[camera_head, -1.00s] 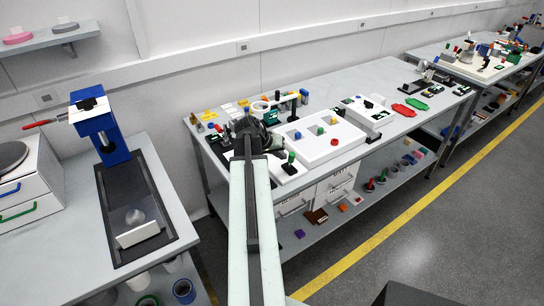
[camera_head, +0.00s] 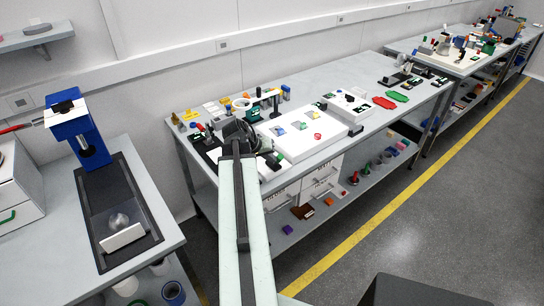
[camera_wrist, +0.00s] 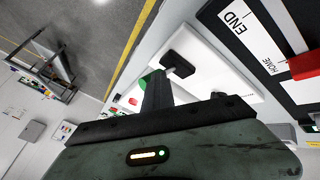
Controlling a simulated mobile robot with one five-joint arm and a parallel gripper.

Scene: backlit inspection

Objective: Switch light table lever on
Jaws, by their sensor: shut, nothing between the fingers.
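The white light table (camera_head: 335,139) stands on the long bench in the head view, with small coloured pieces on its bright top. The lever (camera_head: 279,158), with a green knob and dark stem, is at its front left corner, leaning low. In the wrist view, the lever's black base (camera_wrist: 181,64) sits on a white panel, and its green knob (camera_wrist: 142,83) is partly hidden behind my fingers. My gripper (camera_wrist: 157,80) is shut and empty, close beside the lever; contact cannot be told. In the head view my arm covers much of that area.
In the wrist view a slider with a red handle (camera_wrist: 304,65) and END and HOME marks is at the right. A blue press (camera_head: 75,128) stands on the left bench. Red and green trays (camera_head: 385,102) lie farther right. The floor beside the yellow line is clear.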

